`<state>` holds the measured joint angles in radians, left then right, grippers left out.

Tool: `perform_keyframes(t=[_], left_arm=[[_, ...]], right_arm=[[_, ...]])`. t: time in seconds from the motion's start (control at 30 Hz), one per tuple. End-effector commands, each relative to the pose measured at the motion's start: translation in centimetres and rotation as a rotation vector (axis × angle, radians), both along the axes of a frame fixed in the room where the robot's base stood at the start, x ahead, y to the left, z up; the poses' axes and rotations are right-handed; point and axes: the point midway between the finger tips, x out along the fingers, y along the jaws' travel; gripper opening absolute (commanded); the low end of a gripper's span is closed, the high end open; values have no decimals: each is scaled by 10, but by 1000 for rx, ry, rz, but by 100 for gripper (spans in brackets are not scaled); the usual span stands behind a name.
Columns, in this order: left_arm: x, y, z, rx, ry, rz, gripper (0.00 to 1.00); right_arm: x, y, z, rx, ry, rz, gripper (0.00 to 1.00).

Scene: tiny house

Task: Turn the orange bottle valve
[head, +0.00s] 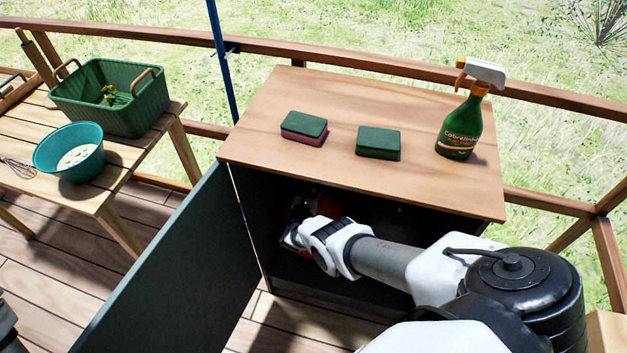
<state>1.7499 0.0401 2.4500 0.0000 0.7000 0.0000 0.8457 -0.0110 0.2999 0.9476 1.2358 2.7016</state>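An orange bottle (333,206) stands in the dark inside of a cabinet, and only a small part of it shows behind my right wrist. Its valve cannot be made out. My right arm comes in from the lower right and reaches through the cabinet's open front. The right gripper (297,222) is at the bottle's left side in the shadow. Its fingers are too dark and hidden to tell whether they are open, shut or touching the bottle. My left gripper is not in view.
The cabinet's wooden top (350,105) holds two green sponges (304,126) (378,143) and a green spray bottle (461,125). The open dark door (175,270) stands left of my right arm. A slatted table (120,168) at left holds a green basket (110,100) and teal bucket (70,152).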

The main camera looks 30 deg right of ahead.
Motion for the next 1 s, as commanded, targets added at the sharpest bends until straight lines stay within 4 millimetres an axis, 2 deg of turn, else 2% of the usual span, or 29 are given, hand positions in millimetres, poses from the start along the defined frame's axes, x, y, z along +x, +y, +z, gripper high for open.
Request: perform_keyframes(t=[0.03, 0.1, 0.4, 0.7, 1.0], left_arm=[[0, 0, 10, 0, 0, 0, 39], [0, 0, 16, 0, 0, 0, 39], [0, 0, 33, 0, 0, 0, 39], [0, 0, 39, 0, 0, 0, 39], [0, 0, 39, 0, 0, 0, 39]], right_arm=[[-1, -2, 5, -1, 3, 30, 5], [-1, -2, 5, -1, 3, 79, 5], [-1, -2, 2, -1, 2, 284, 5], [0, -1, 1, -1, -1, 401, 5], [1, -1, 1, -1, -2, 418, 5]])
